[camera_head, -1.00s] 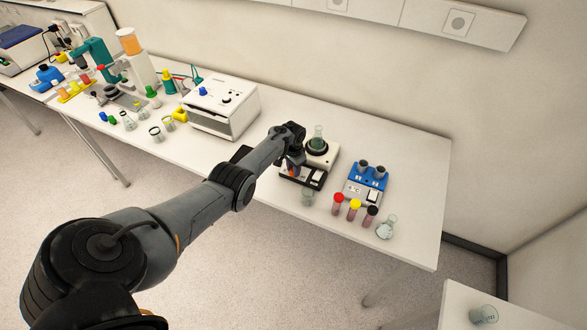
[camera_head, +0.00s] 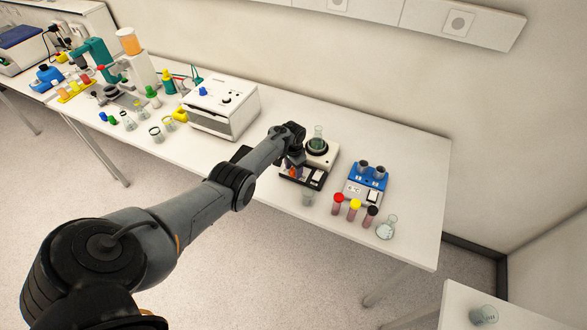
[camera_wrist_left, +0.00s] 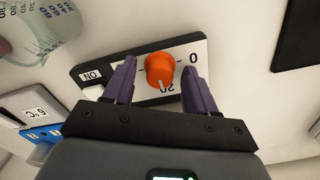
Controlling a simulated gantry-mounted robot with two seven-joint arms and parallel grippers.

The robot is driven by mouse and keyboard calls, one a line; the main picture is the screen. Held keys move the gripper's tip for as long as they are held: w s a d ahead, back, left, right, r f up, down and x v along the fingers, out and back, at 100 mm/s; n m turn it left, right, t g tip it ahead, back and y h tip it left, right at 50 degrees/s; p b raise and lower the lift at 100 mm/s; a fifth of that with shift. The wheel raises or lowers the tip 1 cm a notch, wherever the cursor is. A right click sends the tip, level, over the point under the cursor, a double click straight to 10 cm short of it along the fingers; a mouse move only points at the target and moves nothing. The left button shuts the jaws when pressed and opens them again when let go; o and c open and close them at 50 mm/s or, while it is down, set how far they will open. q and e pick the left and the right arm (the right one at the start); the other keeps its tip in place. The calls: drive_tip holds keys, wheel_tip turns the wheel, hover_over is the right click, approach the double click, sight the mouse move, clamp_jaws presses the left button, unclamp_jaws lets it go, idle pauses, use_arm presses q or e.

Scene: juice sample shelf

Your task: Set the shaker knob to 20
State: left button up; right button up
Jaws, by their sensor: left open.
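In the left wrist view the orange knob (camera_wrist_left: 160,70) sits between the two purple fingers of my left gripper (camera_wrist_left: 159,68). The fingers are open, one on each side, with a gap visible. A pale line on the knob points down toward the printed 20 (camera_wrist_left: 166,88). A 0 (camera_wrist_left: 193,58) is printed at the right, and an ON switch (camera_wrist_left: 93,75) is at the left. My right gripper is not in view.
A glass beaker (camera_head: 307,198) stands close to the shaker. A blue device (camera_head: 366,184), several capped tubes (camera_head: 354,210) and a flask (camera_head: 386,228) stand to its right. A white box device (camera_head: 222,107) stands to the left. The bench's right end is clear.

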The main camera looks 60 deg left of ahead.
sight(294, 169)
use_arm(q)
wheel_tip(294, 169, up, 11)
drive_tip(key=p, duration=0.3)
drive_tip(key=shift+p, duration=0.35)
drive_tip(key=shift+f, duration=0.2)
